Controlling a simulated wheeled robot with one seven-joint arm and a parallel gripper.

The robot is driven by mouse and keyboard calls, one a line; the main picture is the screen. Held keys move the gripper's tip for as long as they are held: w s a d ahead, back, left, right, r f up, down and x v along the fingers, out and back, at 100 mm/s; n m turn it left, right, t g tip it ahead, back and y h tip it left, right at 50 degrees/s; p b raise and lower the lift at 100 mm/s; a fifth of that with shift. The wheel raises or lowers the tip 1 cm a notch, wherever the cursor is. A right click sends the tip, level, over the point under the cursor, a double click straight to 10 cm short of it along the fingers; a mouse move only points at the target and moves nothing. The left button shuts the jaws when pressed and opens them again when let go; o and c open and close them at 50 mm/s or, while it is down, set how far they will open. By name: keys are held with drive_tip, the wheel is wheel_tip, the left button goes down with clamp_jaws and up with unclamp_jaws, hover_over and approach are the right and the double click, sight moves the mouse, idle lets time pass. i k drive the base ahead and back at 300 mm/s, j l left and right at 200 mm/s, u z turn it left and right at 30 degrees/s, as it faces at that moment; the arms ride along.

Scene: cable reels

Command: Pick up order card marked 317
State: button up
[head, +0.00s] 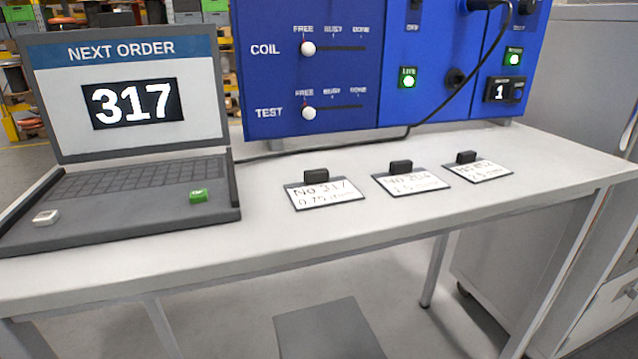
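The order card marked 317 (324,196) lies flat on the white table (270,240), right of the laptop. It is a white card with handwriting reading "No 317" and "0.75", and a dark block (316,176) stands at its back edge. A second card (411,183) and a third card (479,171) lie to its right, each with a similar dark block; their writing is harder to read. The laptop screen (128,100) shows "NEXT ORDER 317". My gripper is not in view.
A blue panel (345,75) with sliders and green lights stands at the back. A black cable (440,105) runs from it down across the table behind the cards. The table's front strip is clear. A grey cabinet (560,110) stands at right.

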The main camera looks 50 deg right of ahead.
sight(316, 190)
drive_tip(key=i+j+z, duration=0.4)
drive_tip(key=i+j, duration=0.15)
drive_tip(key=i+j+z, duration=0.2)
drive_tip(key=j, duration=0.3)
drive_tip(key=i+j+z, duration=0.15)
drive_tip(key=j, duration=0.25)
drive_tip(key=i, duration=0.1)
